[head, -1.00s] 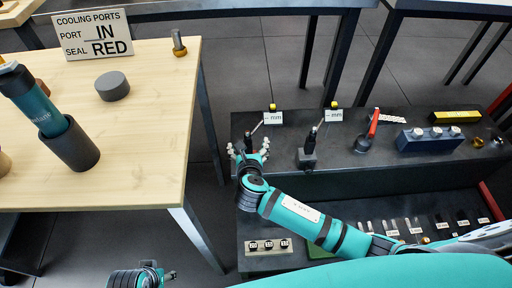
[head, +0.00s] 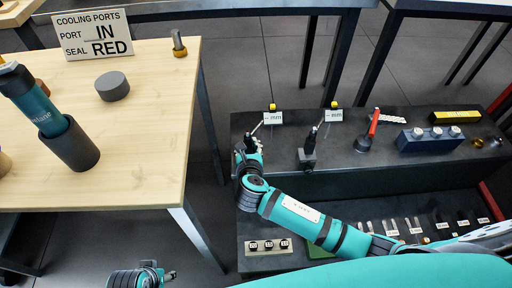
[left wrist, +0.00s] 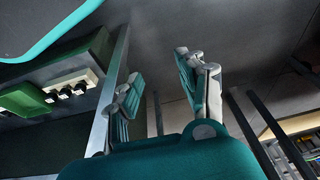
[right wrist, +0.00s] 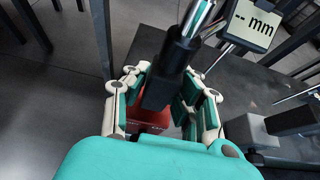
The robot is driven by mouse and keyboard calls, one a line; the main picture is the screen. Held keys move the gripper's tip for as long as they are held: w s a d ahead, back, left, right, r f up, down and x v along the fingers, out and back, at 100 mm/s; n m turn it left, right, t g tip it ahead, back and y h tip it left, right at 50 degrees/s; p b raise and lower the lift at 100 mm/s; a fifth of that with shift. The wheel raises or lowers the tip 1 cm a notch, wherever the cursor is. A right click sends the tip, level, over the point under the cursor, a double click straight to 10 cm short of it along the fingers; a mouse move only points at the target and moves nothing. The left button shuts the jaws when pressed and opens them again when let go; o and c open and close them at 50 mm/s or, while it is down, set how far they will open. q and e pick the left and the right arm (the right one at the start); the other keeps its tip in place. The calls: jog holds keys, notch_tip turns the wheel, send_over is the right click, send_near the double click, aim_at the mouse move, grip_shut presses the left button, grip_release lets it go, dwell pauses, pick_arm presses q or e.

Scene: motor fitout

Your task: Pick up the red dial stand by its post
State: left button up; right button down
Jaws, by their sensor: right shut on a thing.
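The red dial stand has a black upright post (right wrist: 165,78) and a red base (right wrist: 148,116), seen in the right wrist view. My right gripper (right wrist: 160,98) is shut on the post just above the base, with a finger on each side. In the head view my right gripper (head: 249,150) is at the left end of the dark bench and hides most of the stand, including the red base. My left gripper (left wrist: 160,85) is open and empty, with its fingers wide apart. In the head view only part of it (head: 150,276) shows at the bottom edge.
A second stand with a dark grey base (head: 308,160) is close to the right. A small "-- mm" display (right wrist: 252,25) is just behind the held stand. A red-handled tool (head: 373,122) and a blue block (head: 428,139) are farther right. A wooden table (head: 140,130) stands left.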

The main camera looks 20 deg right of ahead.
jog(key=shift+w+r, duration=0.1)
jog(key=shift+r, duration=0.1)
jog(key=shift+r, duration=0.1)
jog(key=shift+r+p, duration=0.25)
jog(key=shift+p, duration=0.3)
jog(key=shift+r+p, duration=0.25)
jog(key=shift+p, duration=0.1)
pick_arm(q)
notch_tip(320, 180, down, 7)
jog(key=s, duration=0.1)
pick_arm(e)
jog(key=shift+r, duration=0.1)
dwell(0.7)
